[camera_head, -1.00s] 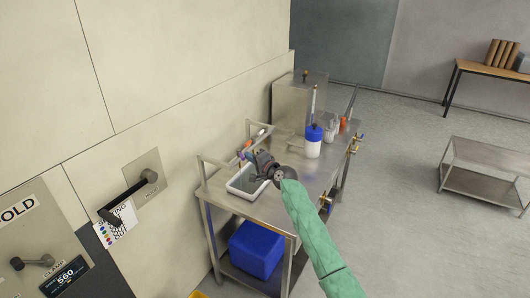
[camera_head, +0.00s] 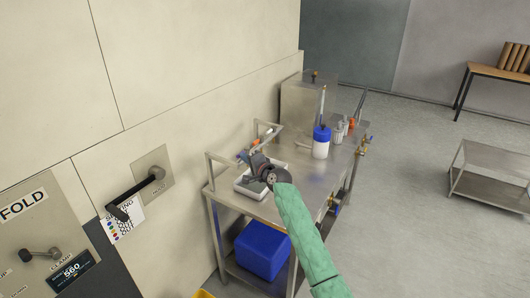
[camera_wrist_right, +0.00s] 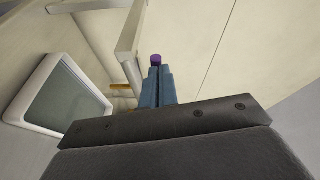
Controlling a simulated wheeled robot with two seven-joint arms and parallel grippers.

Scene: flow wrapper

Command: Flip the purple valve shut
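A small purple piece (camera_wrist_right: 156,59), which looks like the valve's handle or end, shows in the right wrist view just beyond my right fingertips. Most of the valve is hidden, so its position cannot be told. My right gripper (camera_wrist_right: 157,75) has its two blue-grey fingers close together, pointing at the purple piece; whether they touch it is unclear. In the head view my right gripper (camera_head: 247,158) is above the white tray, near the rail on the cart's wall side. My left gripper is not in view.
The steel cart (camera_head: 312,178) stands along the wall. It carries the white tray (camera_head: 245,190), a raised metal rail (camera_head: 228,158), a blue-capped bottle (camera_head: 321,144) and a steel box (camera_head: 303,105). A blue bin (camera_head: 262,250) sits below.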

